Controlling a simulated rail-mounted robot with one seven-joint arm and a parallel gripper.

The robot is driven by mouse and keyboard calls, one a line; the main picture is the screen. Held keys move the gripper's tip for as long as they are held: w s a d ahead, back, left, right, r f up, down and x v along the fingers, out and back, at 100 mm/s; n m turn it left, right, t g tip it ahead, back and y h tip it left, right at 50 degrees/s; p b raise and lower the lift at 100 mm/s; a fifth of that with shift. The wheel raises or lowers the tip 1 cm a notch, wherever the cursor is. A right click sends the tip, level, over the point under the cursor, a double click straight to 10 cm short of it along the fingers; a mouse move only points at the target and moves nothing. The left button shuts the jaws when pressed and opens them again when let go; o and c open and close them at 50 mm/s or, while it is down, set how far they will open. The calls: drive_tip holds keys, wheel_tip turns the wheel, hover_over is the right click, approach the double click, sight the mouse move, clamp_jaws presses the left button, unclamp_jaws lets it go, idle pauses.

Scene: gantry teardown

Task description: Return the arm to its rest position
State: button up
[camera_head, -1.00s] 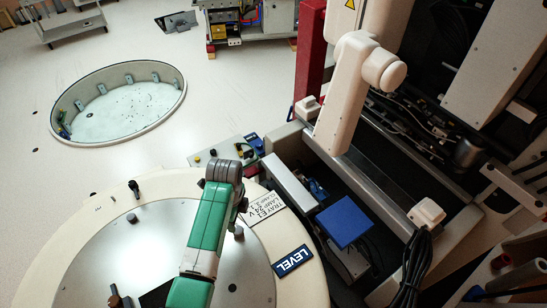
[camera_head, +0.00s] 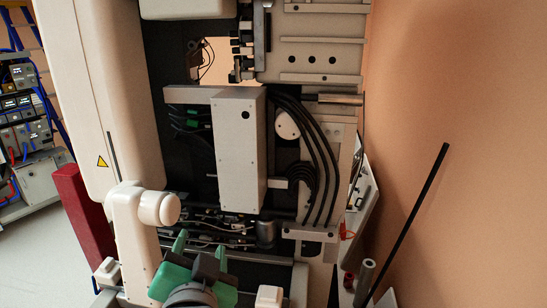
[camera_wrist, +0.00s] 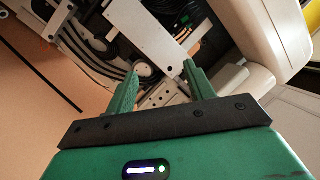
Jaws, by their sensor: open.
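My gripper (camera_head: 200,246) shows at the bottom of the head view, with green fingers and a dark grey wrist, in front of the gantry machine's lower part. In the wrist view its two green fingers (camera_wrist: 161,69) stand apart with nothing between them, pointing toward the machine. The machine shows a pale box (camera_head: 238,150) with black cables beside it. Most of my arm is below the picture's edge.
A white jointed bracket (camera_head: 135,235) stands left of my gripper. A red post (camera_head: 84,213) is at the left. A black rod (camera_head: 410,215) leans near the orange wall (camera_head: 470,110) at the right. Dark tubes stand at the lower right.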

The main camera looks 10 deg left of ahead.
drive_tip(key=s+d+r+n+t+h, duration=0.1)
drive_tip(key=s+d+r+n+t, duration=0.1)
drive_tip(key=s+d+r+t, duration=0.2)
drive_tip(key=s+d+r+n+t+h+p, duration=0.1)
drive_tip(key=s+d+r+t, duration=0.3)
drive_tip(key=s+d+r, duration=0.7)
wheel_tip(320, 180, up, 6)
drive_tip(key=shift+s+d+r+n+t+h, duration=0.35)
drive_tip(key=shift+s+h, duration=0.25)
drive_tip(key=shift+h, duration=0.2)
